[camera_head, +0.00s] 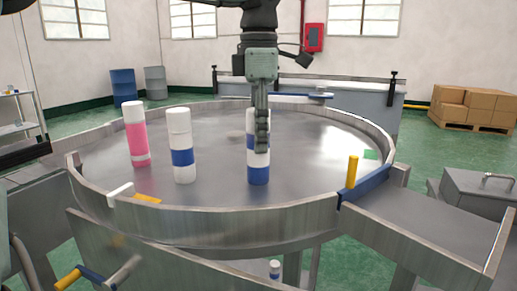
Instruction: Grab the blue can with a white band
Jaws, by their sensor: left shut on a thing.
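The blue can with a white band (258,175) stands upright on the round steel table, right of the other cans. Its lower part is blue with a white band above; much of its upper part is hidden behind my left gripper. My left gripper (262,143) reaches down from the top of the view and is shut on this can. My right gripper is not in view.
A white can with a blue band (182,158) and a pink can with a white cap (137,143) stand to the left. The round table (225,220) has a raised rim. A yellow post (352,172) stands at its right edge.

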